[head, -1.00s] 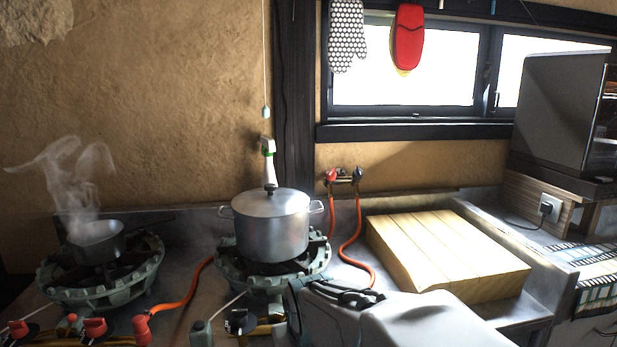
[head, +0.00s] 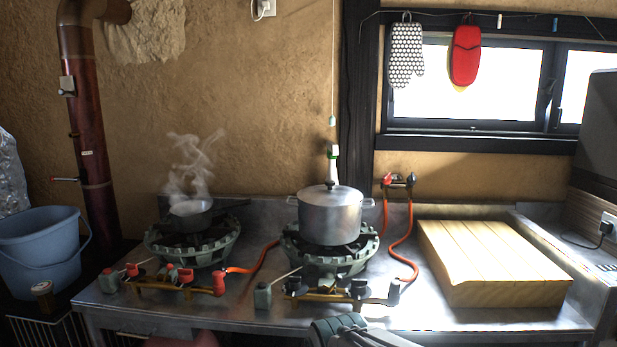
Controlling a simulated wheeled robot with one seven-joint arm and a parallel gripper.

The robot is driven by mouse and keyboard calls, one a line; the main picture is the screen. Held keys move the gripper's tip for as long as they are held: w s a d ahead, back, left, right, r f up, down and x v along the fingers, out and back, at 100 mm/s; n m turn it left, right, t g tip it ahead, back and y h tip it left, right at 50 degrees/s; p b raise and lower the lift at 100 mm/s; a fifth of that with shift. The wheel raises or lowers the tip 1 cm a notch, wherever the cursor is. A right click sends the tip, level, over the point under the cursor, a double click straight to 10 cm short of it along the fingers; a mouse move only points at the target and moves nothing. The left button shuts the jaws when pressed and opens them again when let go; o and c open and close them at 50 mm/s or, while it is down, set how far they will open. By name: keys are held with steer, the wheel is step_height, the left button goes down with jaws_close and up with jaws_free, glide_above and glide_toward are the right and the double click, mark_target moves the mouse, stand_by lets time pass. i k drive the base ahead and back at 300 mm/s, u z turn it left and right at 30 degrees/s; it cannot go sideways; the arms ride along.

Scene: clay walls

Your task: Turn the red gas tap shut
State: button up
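A small red tap (head: 387,180) sits on the left of a pipe fitting low on the wall, right of the pot. A dark tap (head: 411,181) is on the fitting's right side. Orange hoses (head: 405,240) run down from the fitting. Red knobs (head: 186,276) and a red hose end (head: 219,284) show at the front of the left burner. My gripper (head: 348,330) appears to be at the bottom edge, partly cut off, well below and in front of the wall tap and apart from it. Its fingers are not clear.
A lidded pot (head: 331,215) stands on the right burner (head: 330,262). A steaming pan (head: 190,213) is on the left burner (head: 165,243). A wooden board (head: 490,260) lies right of the hoses. A blue bucket (head: 42,245) stands at left. Bare counter (head: 450,318) shows in front of the board.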

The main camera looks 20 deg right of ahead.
mark_target(387, 179)
steer(key=u, duration=0.4)
steer(key=i, duration=0.6)
steer(key=z, duration=1.25)
